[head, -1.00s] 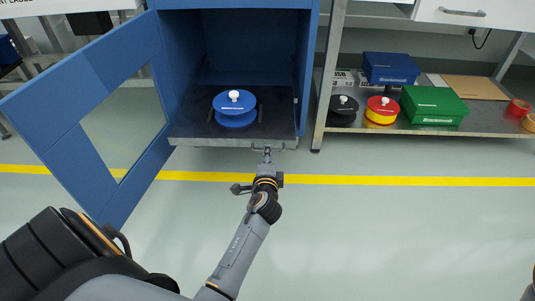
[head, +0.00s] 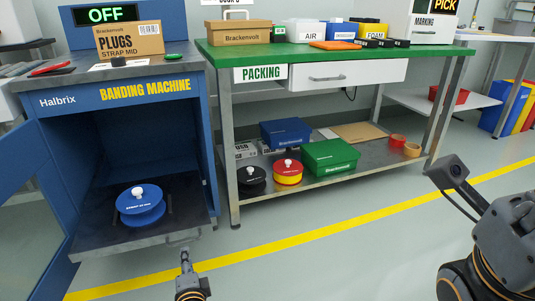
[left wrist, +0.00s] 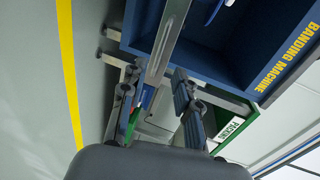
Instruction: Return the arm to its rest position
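My left gripper (head: 185,254) is just in front of the pulled-out grey tray (head: 100,239) of the blue banding machine (head: 60,130), close to the tray's front handle (head: 184,235). In the left wrist view its two fingers (left wrist: 156,98) stand apart, with the tray's metal edge beyond them; I see nothing held. A blue reel (head: 140,207) with a white knob sits on the tray. My right arm (head: 500,235) is raised at the right edge of the head view; its gripper is out of frame.
The machine's open door (head: 25,225) stands at the left. The green-topped packing table (head: 330,62) is at the back, with a black reel, a red and yellow reel (head: 288,171) and a green box (head: 330,156) on its lower shelf. The floor in front is clear.

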